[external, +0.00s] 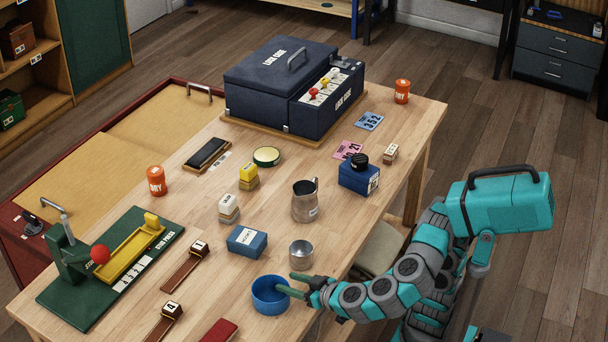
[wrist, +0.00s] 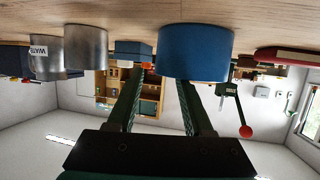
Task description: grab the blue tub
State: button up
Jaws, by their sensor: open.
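The blue tub (external: 268,301) stands upright on the near part of the table, its top open. In the wrist view, which is upside down, the tub (wrist: 196,48) is large and close, right of centre. My gripper (external: 287,283) is open at the tub's right side, its green fingers pointing left. One finger overlaps the tub's rim in the external view; the other is just behind it. In the wrist view my gripper (wrist: 163,76) has one finger meeting the tub's edge and the other left of it. I cannot tell whether a finger touches the tub or reaches inside.
A small metal cup (external: 301,255) stands close behind my gripper, with a metal pitcher (external: 304,203) beyond. A blue box (external: 247,242) sits behind the tub. A red object (external: 214,331) lies in front-left, and a green stamp press (external: 70,275) stands at far left.

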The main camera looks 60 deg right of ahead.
aim_at(276, 278)
jog(key=shift+x, duration=1.9)
jog(key=shift+c, duration=0.2)
grip_shut()
